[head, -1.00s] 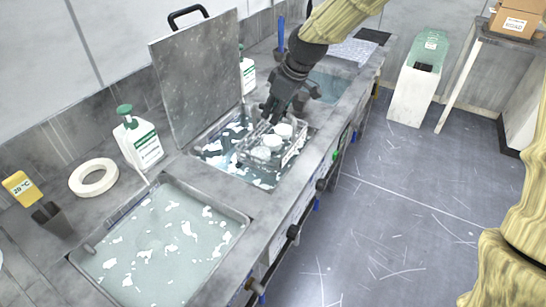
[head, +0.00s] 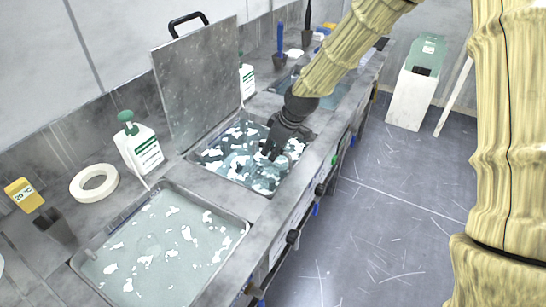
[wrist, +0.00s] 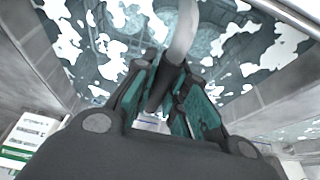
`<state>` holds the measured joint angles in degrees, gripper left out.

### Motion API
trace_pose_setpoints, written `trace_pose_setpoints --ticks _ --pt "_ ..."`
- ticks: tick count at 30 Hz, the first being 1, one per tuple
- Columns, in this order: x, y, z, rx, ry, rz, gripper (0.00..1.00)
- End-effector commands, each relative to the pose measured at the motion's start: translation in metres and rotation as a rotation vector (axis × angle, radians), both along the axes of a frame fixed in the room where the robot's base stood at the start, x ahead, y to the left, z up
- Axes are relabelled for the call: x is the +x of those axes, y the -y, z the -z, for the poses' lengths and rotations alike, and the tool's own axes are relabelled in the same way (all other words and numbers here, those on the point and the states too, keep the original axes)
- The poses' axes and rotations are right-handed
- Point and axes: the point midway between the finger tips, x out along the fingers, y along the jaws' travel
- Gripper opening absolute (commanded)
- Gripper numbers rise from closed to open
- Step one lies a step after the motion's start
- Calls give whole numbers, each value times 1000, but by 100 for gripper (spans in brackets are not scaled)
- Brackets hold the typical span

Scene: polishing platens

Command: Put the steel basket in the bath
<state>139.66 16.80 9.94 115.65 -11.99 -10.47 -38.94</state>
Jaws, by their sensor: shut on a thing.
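The steel basket's curved handle (wrist: 184,35) rises between the fingers of my gripper (wrist: 165,85) in the wrist view, and the fingers are shut on it. The basket body is under the liquid; round pale shapes show dimly below the surface. In the head view my gripper (head: 273,152) points down into the middle bath (head: 228,181), low at the foam-patched surface. The basket is hardly visible there. Whether it touches the bath floor cannot be told.
The bath's grey lid (head: 195,85) stands open at the back. Another foam-patched bath (head: 165,255) lies at the near left.

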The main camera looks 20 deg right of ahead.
Motion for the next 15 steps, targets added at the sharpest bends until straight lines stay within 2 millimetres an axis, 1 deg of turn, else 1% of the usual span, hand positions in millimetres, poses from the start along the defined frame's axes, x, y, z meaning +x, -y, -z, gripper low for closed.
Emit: trace_pose_setpoints --ticks 4,8,15 --pt "0 0 17 0 -2 1 0" --pt "0 0 28 0 0 0 0" --pt "0 0 31 0 2 -1 0"
